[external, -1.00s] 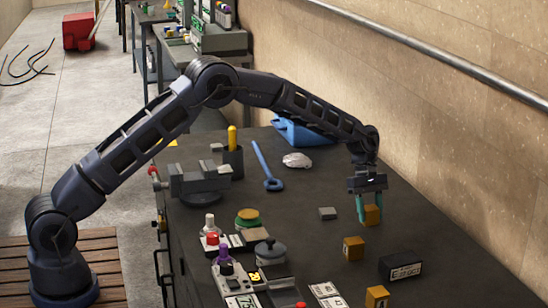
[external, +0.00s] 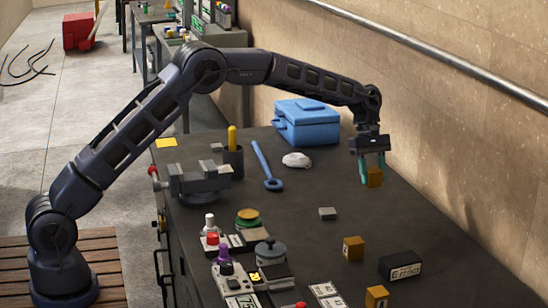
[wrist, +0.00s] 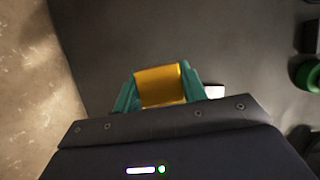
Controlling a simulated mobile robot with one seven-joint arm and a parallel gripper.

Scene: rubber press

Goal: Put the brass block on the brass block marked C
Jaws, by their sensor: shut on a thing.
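My gripper (external: 372,173) is shut on a brass block (external: 375,179) and holds it in the air above the right side of the dark table. In the wrist view the held brass block (wrist: 161,86) sits between the two teal fingers. A second brass block (external: 353,249) stands on the table below, nearer the camera. A third brass block (external: 377,298) stands at the bottom edge of the external view, partly cut off. Both standing blocks carry a dark mark, too small to read, so I cannot tell which is C.
A black labelled box (external: 402,266) stands right of the standing blocks. A small grey block (external: 327,213) lies to their left. A blue toolbox (external: 306,124), a blue wrench (external: 264,165) and a vise (external: 194,181) are farther off. The wall borders the table on the right.

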